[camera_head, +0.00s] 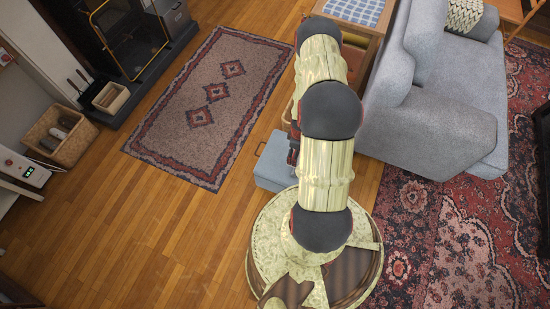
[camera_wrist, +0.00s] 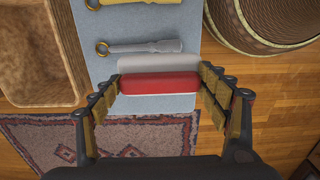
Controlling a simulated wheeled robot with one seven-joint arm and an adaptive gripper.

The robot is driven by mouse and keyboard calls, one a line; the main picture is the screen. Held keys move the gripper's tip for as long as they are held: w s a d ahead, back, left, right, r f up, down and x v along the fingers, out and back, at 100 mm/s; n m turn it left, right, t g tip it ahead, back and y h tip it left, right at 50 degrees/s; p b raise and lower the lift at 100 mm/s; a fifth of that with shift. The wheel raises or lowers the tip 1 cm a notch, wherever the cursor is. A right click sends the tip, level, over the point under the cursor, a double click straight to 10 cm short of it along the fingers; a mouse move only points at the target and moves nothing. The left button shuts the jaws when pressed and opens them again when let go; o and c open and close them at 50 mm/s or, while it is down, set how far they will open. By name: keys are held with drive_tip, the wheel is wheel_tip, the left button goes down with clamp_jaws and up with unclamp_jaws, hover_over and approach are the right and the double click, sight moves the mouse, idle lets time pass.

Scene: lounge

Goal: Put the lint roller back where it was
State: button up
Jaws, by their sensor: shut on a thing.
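The lint roller is in the wrist view, with a red part (camera_wrist: 172,84) and a pale grey-white part (camera_wrist: 160,63) just beyond it. My gripper (camera_wrist: 164,80) is shut on it, one finger at each side. The roller lies across the fingers, over a pale blue-grey surface (camera_wrist: 150,104). I cannot tell whether it touches that surface.
On the pale surface lie a grey ringed tool (camera_wrist: 145,46) and a yellow one (camera_wrist: 140,2). In the head view, a blue box (camera_head: 272,165) and grey armchair (camera_head: 430,115) flank my arm.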

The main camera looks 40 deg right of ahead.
drive_tip(key=shift+w+a+f+b, duration=0.65)
drive_tip(key=shift+w+f+b, duration=0.3)
drive_tip(key=shift+w+f, duration=0.9)
drive_tip(key=shift+w+a+f+b, duration=0.65)
drive_tip(key=shift+w+f+b, duration=0.35)
drive_tip(key=shift+w+f, duration=0.8)
drive_tip(key=shift+w+a+f+b, duration=0.8)
drive_tip(key=shift+w+f, duration=0.65)
drive_tip(key=shift+f, duration=0.7)
drive_tip(key=shift+d, duration=0.15)
drive_tip(key=shift+f+b, duration=0.2)
drive_tip(key=shift+b, duration=0.15)
drive_tip(key=o, duration=1.3)
